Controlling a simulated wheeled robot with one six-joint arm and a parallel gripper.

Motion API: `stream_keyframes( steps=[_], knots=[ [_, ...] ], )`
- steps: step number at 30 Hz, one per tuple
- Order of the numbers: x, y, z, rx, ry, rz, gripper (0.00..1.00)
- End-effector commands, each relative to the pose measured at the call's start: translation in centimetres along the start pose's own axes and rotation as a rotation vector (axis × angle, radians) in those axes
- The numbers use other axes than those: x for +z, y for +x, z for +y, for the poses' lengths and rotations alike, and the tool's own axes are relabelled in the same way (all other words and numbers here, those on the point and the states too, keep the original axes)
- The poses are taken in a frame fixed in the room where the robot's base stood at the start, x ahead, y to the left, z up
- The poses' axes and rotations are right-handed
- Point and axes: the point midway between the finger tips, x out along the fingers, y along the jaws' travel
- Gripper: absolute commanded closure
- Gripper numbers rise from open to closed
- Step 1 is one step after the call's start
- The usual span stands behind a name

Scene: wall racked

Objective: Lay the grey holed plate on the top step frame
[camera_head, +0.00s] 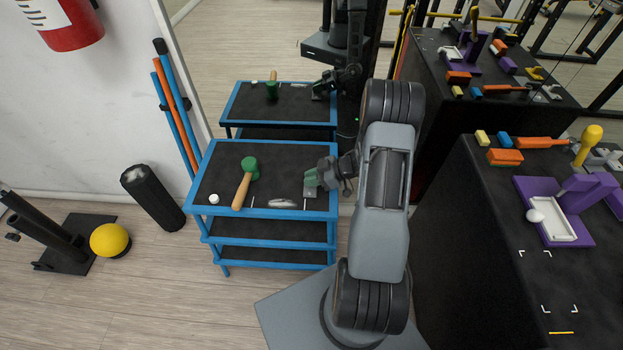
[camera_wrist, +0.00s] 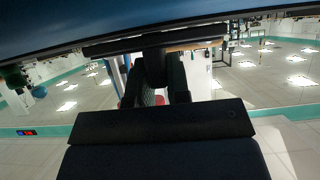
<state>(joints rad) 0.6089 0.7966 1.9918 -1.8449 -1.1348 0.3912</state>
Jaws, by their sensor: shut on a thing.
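My gripper (camera_head: 318,179) reaches in from the right over the right end of the blue-edged top step frame (camera_head: 224,178), which has a black surface. It is shut on a small piece with green and grey parts. A grey plate-like part (camera_head: 309,192) shows just below the fingers; its holes are too small to make out. Whether it touches the frame's surface I cannot tell. In the wrist view the dark fingers (camera_wrist: 165,85) show in the middle, and what they hold is not clear there.
On the top step frame lie a green-headed mallet (camera_head: 243,183), a white ball (camera_head: 214,198) and a grey oval thing (camera_head: 283,203). A mirror behind repeats the stand. A black bench (camera_head: 590,280) with a purple holder (camera_head: 548,205) stands at right; a yellow ball (camera_head: 110,241) at left.

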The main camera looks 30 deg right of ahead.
Motion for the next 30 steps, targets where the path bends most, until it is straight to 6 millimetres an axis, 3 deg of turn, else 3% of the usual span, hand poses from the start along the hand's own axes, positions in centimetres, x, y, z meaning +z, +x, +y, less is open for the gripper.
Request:
stream_keyframes(
  steps=[9,10,17,26,30],
  knots=[
    [0.3,0.1,0.0,0.0,0.0,0.0,1.0],
    [0.2,0.1,0.0,0.0,0.0,0.0,0.8],
    [0.2,0.1,0.0,0.0,0.0,0.0,0.58],
    [-0.1,-0.1,0.0,0.0,-0.001,0.0,0.58],
    [-0.2,-1.7,0.1,0.005,0.0,-0.001,0.58]
  ],
)
